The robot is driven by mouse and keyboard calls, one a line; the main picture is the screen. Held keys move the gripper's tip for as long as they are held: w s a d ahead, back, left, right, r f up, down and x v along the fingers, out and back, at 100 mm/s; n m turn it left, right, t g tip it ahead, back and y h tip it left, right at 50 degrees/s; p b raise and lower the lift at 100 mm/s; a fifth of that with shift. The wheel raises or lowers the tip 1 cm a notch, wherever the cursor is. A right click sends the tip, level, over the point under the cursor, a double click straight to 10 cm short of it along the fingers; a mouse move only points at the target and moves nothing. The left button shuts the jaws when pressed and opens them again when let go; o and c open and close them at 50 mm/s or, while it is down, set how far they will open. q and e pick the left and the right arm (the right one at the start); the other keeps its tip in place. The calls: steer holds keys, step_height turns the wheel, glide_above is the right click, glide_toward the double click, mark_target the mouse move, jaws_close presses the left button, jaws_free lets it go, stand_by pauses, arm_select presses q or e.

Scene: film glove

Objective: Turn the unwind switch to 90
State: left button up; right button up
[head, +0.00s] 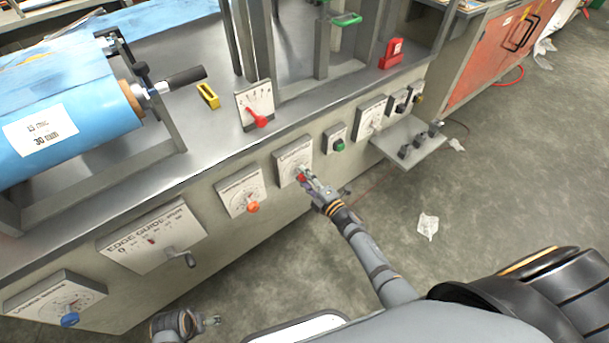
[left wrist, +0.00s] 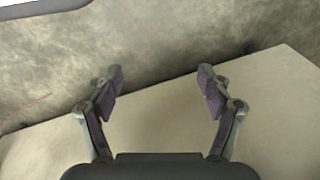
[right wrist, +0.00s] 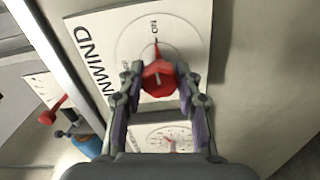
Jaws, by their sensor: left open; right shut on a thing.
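The unwind switch is a red knob (right wrist: 157,77) on a white plate (right wrist: 190,22) lettered UNWIND in the right wrist view. Its thin red pointer lies toward the ON mark. In the head view the plate (head: 284,160) is on the machine's front, with the knob (head: 301,177) mostly covered by my gripper. My right gripper (head: 307,183) is shut on this knob, one finger on each side. My left gripper (head: 212,320) is low at the bottom of the head view; it is open and empty in the left wrist view (left wrist: 160,82).
An orange-knob dial (head: 241,192) and a green-button box (head: 336,138) flank the unwind plate. The floor in front is mostly clear.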

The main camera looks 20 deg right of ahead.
arm_select(q)
steer(key=shift+s+a+f, duration=0.15)
steer(key=shift+a+f, duration=0.05)
steer(key=shift+f, duration=0.5)
arm_select(e)
steer(key=shift+m, duration=0.5)
steer(key=o, duration=1.2)
steer(key=v, duration=1.2)
